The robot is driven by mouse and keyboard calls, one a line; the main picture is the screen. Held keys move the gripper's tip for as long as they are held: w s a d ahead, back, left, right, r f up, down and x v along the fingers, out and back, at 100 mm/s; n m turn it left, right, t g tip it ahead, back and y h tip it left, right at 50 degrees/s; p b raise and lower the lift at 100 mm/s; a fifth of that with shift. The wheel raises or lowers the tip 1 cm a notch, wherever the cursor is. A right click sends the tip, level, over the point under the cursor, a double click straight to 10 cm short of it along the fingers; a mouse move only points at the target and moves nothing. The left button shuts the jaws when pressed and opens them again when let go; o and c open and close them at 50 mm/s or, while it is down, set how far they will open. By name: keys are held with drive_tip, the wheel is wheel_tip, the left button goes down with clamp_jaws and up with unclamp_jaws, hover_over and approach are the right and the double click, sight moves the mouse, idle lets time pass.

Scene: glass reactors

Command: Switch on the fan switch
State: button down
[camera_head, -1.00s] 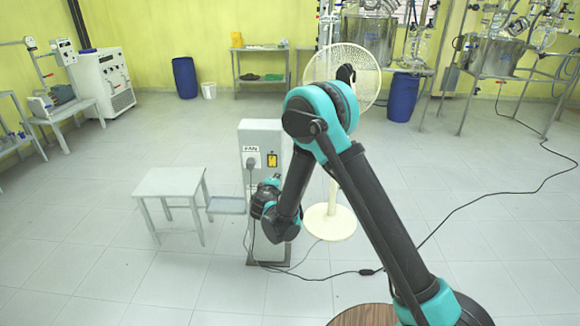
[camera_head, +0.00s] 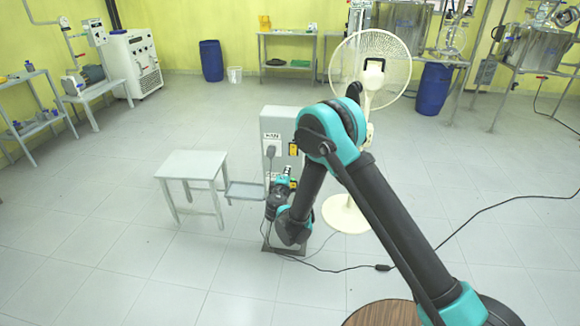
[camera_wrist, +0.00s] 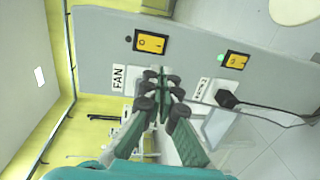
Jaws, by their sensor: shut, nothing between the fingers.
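The fan switch is a yellow rocker (camera_wrist: 151,42) on the grey panel of a box, beside a FAN label (camera_wrist: 118,78). A small round light (camera_wrist: 128,39) next to it looks dark. In the head view, the fan switch (camera_head: 293,150) shows high on the grey post (camera_head: 279,115). My gripper (camera_wrist: 161,78) is shut and empty, its fingertips in front of the panel near the FAN label, off the fan switch in the picture. In the head view my gripper (camera_head: 286,172) is below the switch; the contact and depth are unclear.
A second yellow switch (camera_wrist: 235,60) has a lit green light. A white standing fan (camera_head: 345,212) is behind the post. A small grey table (camera_head: 190,165) stands left, and a cable (camera_head: 340,268) runs across the floor.

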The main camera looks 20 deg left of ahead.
sight(293, 150)
drive_tip(key=x, duration=1.3)
